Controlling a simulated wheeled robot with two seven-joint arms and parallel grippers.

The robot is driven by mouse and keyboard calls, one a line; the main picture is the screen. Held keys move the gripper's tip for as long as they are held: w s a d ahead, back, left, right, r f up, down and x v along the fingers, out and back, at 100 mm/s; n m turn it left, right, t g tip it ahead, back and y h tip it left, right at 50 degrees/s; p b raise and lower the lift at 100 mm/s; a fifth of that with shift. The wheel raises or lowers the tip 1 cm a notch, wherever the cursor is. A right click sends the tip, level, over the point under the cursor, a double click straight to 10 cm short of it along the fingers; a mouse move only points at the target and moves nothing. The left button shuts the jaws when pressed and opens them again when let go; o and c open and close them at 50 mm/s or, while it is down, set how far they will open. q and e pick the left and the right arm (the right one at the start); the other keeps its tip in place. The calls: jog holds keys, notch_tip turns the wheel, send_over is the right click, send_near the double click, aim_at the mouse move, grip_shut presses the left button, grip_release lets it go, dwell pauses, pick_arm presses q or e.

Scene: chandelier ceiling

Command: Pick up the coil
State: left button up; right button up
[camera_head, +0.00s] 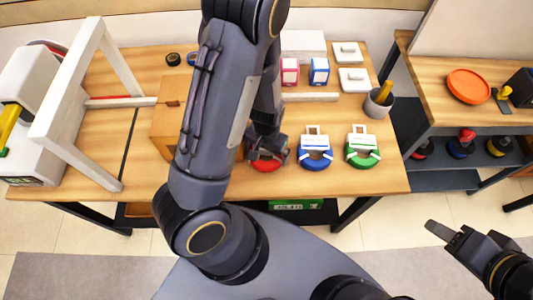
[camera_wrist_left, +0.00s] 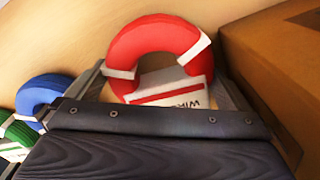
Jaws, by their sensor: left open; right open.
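A red coil (camera_head: 266,166) lies on the wooden table, mostly hidden by my left gripper (camera_head: 268,148) in the head view. In the left wrist view the red coil (camera_wrist_left: 152,42) is a ring with white bands and a white printed label. The fingers of my left gripper (camera_wrist_left: 160,88) are apart, one on each side of the label end; I cannot tell whether they touch it. A blue coil (camera_head: 316,158) and a green coil (camera_head: 362,154) lie to its right. My right gripper (camera_head: 468,238) is open and empty over the floor at the lower right.
A cardboard box (camera_head: 167,122) stands close to the left of my left gripper. Behind the coils are small pink (camera_head: 289,71) and blue (camera_head: 319,71) boxes, and a grey cup (camera_head: 379,102). A second table (camera_head: 438,98) with an orange plate (camera_head: 468,85) stands at the right.

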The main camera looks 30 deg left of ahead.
pick_arm(q)
jog(key=shift+f, duration=0.25)
jog(key=c, duration=0.8)
jog(key=shift+c, duration=0.2)
jog(key=shift+r, duration=0.15)
jog(key=r, duration=0.3)
jog(key=shift+w+d+r+p, duration=0.1)
jog(key=shift+d+r+p, duration=0.2)
jog(key=shift+r, duration=0.05)
jog(key=w+d+r, duration=0.3)
jog(key=d+r, duration=0.6)
jog(key=d, duration=0.4)
